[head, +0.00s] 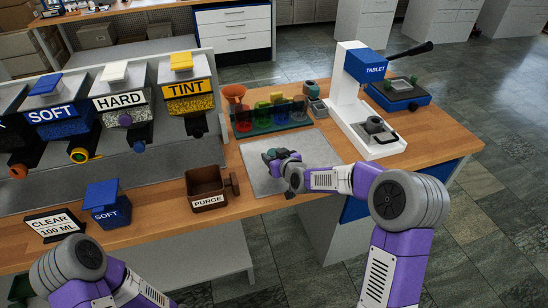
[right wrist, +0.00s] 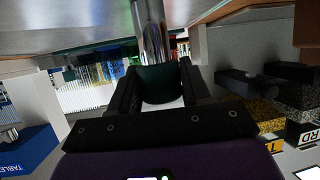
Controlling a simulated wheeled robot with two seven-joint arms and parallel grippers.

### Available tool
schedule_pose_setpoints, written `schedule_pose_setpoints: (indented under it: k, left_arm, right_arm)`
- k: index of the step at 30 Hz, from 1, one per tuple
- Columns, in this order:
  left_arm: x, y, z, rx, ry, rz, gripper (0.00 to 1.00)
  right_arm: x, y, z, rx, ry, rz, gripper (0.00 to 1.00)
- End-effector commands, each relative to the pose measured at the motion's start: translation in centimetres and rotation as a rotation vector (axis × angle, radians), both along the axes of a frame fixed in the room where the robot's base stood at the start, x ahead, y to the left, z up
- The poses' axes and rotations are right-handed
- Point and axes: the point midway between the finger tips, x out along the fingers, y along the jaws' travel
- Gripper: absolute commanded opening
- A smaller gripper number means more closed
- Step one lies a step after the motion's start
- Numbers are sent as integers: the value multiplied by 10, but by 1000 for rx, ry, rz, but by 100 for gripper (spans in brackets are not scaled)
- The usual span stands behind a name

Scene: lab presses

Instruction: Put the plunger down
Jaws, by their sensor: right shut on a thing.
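My right gripper (head: 280,160) is over the grey mat (head: 258,179) in the head view. In the right wrist view its two dark fingers (right wrist: 158,92) are shut on the plunger's dark green grip (right wrist: 160,78). The plunger's shiny metal shaft (right wrist: 152,30) runs from the grip toward the grey surface at the top of that picture. I cannot tell whether its end touches the mat. In the head view the plunger is mostly hidden by the gripper. My left arm shows at the lower left; its gripper is out of view.
The white tablet press (head: 350,105) stands right of the mat. A brown PURGE bin (head: 207,190) stands left of it. Behind are a rack with coloured pieces (head: 268,117) and an orange funnel (head: 235,92). Labelled hoppers (head: 122,97) and a blue SOFT cup (head: 107,206) are further left.

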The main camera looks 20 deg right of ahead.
Motion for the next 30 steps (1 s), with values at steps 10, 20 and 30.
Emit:
schedule_pose_setpoints:
  k: [10, 20, 30]
  left_arm:
    - [0, 0, -2, 0, 0, 0, 0]
    - [0, 0, -2, 0, 0, 0, 0]
    - [0, 0, 5, 0, 0, 0, 0]
  right_arm:
    - [0, 0, -1, 0, 0, 0, 64]
    - [0, 0, -1, 0, 0, 0, 74]
    - [-34, -7, 17, -1, -1, -2, 74]
